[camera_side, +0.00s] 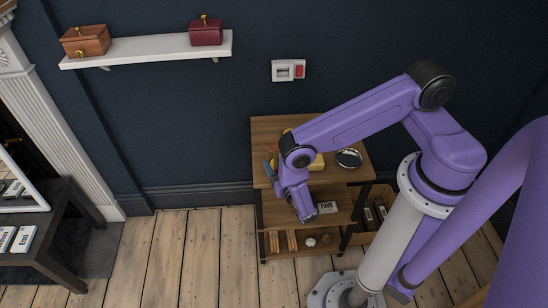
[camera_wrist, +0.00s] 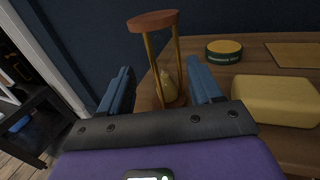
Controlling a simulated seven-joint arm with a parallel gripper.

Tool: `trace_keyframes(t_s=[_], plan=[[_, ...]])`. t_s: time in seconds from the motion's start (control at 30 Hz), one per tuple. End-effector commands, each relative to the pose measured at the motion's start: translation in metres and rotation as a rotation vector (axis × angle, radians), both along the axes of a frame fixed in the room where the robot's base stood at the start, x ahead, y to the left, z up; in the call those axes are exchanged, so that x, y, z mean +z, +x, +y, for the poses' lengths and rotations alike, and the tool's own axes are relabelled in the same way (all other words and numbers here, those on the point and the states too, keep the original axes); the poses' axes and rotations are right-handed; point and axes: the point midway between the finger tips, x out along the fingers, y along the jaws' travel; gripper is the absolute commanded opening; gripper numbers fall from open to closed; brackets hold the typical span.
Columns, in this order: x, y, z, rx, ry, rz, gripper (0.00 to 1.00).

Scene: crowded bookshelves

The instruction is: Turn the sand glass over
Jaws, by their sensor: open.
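The sand glass (camera_wrist: 167,84) stands upright on the wooden shelf top in the wrist view. It has a reddish-brown round top, gold posts and pale sand in its lower bulb. My gripper (camera_wrist: 162,88) is open, with one blue finger to the left of the sand glass and the other to its right in the picture. The fingers appear apart from it. In the side view my gripper (camera_side: 270,169) is at the left end of the shelf top, and my arm hides most of the sand glass.
A yellow block (camera_wrist: 275,100) and a round green-and-yellow tin (camera_wrist: 224,50) stand to the right of the sand glass. A round shiny dish (camera_side: 349,158) sits on the shelf top (camera_side: 345,132). The dark wall is close behind.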

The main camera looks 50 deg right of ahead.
Motion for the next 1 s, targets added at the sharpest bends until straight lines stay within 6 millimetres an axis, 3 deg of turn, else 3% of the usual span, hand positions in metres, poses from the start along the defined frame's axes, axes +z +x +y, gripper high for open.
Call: trace_keyframes(t_s=[0.5,0.77,0.83,0.93,1.0], plan=[[0.005,0.044,-0.025,-0.005,0.000,-0.001,0.64],[0.005,0.046,-0.025,-0.001,0.000,0.000,0.64],[0.005,0.046,-0.025,-0.001,0.000,0.000,0.48],[0.005,0.046,-0.025,-0.001,0.000,0.000,0.15],[0.006,0.046,-0.025,0.000,0.000,-0.001,0.12]])
